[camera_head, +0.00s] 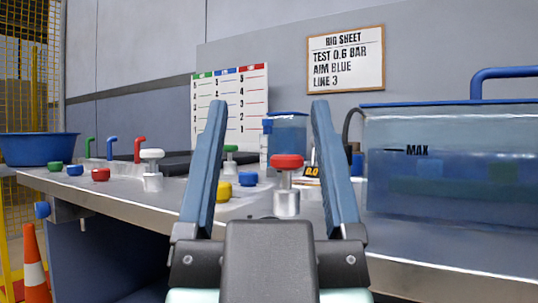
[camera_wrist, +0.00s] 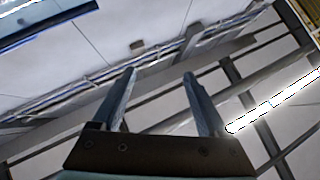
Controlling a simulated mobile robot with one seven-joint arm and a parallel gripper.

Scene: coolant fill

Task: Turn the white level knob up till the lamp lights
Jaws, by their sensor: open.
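The white level knob (camera_head: 152,158) stands upright on a silver post on the grey bench, left of centre in the head view. My gripper (camera_head: 268,105) is open and empty, its blue fingers pointing up in the foreground. It is to the right of the white knob and apart from it. The wrist view also shows my gripper (camera_wrist: 160,73), with only ceiling beams and pipes beyond it. A red-topped knob (camera_head: 287,162) shows between the fingers, and a green-topped knob (camera_head: 231,149) stands farther back. I cannot make out a lit lamp. A small display (camera_head: 312,171) is partly hidden by the right finger.
Low red (camera_head: 101,174) and yellow (camera_head: 223,191) caps sit on the bench (camera_head: 130,191). Coloured spouts (camera_head: 139,148) rise behind the white knob. A blue bowl (camera_head: 38,148) is at far left, a large tank (camera_head: 450,180) at right. An orange cone (camera_head: 34,262) stands on the floor.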

